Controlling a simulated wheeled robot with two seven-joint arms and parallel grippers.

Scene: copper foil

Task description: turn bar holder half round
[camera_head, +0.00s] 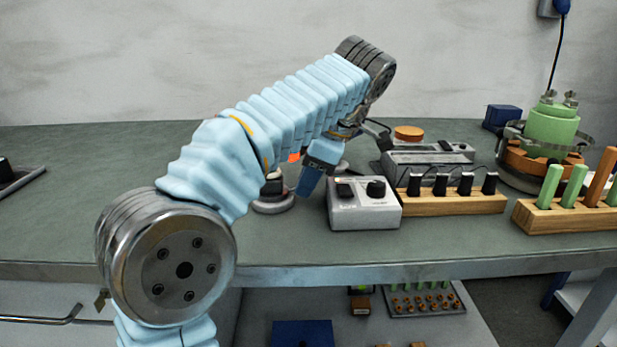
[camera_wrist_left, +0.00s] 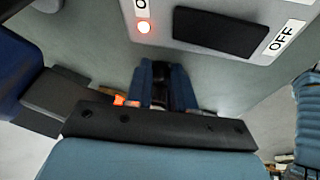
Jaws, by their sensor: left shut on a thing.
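My left gripper (camera_head: 308,186) points down just left of the white control box, and only one blue finger shows clearly in the head view. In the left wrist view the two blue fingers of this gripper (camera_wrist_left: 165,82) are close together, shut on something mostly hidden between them. A round grey base with a dark top (camera_head: 272,205) stands beside the gripper, partly behind my arm. A wooden holder (camera_head: 565,217) with upright green bars and an orange bar stands at the right of the bench, apart from the gripper. My right gripper is not in view.
The white control box (camera_head: 364,212) has black controls; its lit red lamp (camera_wrist_left: 144,28) shows close up. Behind it are a wooden block (camera_head: 460,204) with several black clips and a grey device (camera_head: 425,157). A green-topped apparatus (camera_head: 550,128) stands back right. The bench's left is largely clear.

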